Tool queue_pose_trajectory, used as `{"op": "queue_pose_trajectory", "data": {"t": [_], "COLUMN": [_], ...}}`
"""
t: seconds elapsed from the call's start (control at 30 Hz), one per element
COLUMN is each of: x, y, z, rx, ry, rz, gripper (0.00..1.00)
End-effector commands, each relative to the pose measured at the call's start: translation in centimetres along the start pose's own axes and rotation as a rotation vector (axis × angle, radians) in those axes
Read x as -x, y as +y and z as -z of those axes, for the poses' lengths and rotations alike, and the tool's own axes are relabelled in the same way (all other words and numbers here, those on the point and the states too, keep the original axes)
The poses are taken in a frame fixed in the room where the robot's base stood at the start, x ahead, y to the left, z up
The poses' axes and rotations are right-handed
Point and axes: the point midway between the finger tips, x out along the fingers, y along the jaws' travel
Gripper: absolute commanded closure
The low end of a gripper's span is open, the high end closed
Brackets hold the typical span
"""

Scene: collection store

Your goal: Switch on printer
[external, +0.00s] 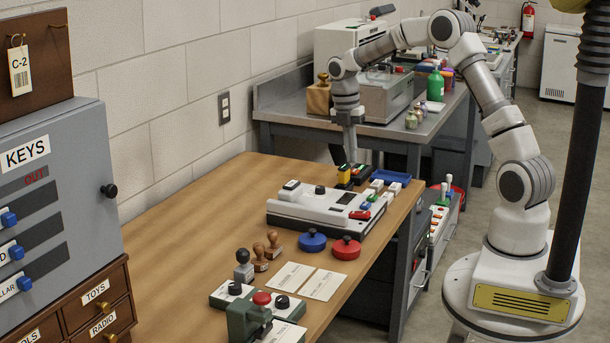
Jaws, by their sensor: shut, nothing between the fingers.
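A low white and grey machine (310,203) with a dark base lies on the wooden table; it looks like the printer, though no label confirms this. A black knob (320,189), a dark panel (346,198), a red control (360,215) and small green and blue parts sit on its top and right side. My gripper (354,162) points down at the far end of the table, just beyond the machine. It is shut and empty.
A blue pad (312,240), a red pad (346,247), stamps (260,258) and cards (321,284) lie nearer on the table (180,235). A grey key cabinet (60,190) stands left.

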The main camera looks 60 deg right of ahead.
Motion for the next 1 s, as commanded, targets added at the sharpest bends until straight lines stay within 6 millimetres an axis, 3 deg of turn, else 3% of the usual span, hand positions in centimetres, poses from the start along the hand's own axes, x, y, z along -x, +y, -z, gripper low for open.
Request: {"op": "queue_pose_trajectory", "data": {"t": [1.0], "x": [0.0], "y": [-1.5], "z": [0.0], "rx": [0.000], "ry": [-0.001], "rz": [0.068], "gripper": [1.00]}}
